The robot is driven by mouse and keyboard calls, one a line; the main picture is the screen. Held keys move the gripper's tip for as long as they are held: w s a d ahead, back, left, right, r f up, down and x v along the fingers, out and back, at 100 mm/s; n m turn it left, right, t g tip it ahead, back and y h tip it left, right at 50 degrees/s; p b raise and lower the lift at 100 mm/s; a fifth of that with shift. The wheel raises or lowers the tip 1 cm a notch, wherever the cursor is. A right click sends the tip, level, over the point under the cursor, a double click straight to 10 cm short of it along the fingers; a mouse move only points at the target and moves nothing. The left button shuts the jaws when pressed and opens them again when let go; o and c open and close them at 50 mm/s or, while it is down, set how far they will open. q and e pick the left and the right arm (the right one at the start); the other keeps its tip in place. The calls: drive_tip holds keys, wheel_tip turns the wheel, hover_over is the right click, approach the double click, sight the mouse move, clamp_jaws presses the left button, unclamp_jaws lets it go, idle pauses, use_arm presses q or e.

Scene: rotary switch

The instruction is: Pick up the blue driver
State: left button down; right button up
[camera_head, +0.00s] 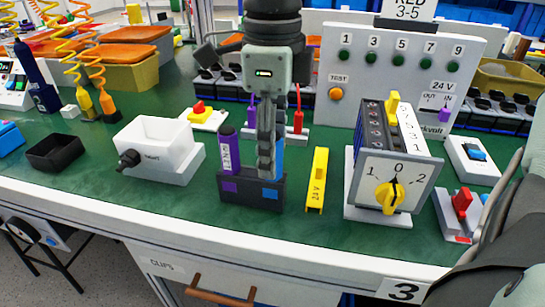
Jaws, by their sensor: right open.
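The blue driver (280,157) stands upright in the right part of a dark two-slot holder (240,200), above a blue square. Only a strip of it shows, because my right gripper (267,172) is in front of it. The right gripper points straight down, with its fingertips low beside the driver, just above the holder. The jaws are open but seen nearly edge-on, so I cannot tell whether the driver is between them. My left gripper is not in view.
A purple driver (229,155) stands in the holder's left slot, close to my fingers. A yellow block (317,180) and a rotary switch box (398,178) are to the right. A white bin (160,145) is left. Green bench surface is clear in front.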

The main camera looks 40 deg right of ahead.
drive_tip(key=shift+f, duration=0.25)
drive_tip(key=shift+c, duration=0.7)
drive_tip(key=c, duration=1)
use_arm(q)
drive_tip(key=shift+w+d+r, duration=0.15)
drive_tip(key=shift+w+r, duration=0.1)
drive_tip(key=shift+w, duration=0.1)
use_arm(e)
clamp_jaws()
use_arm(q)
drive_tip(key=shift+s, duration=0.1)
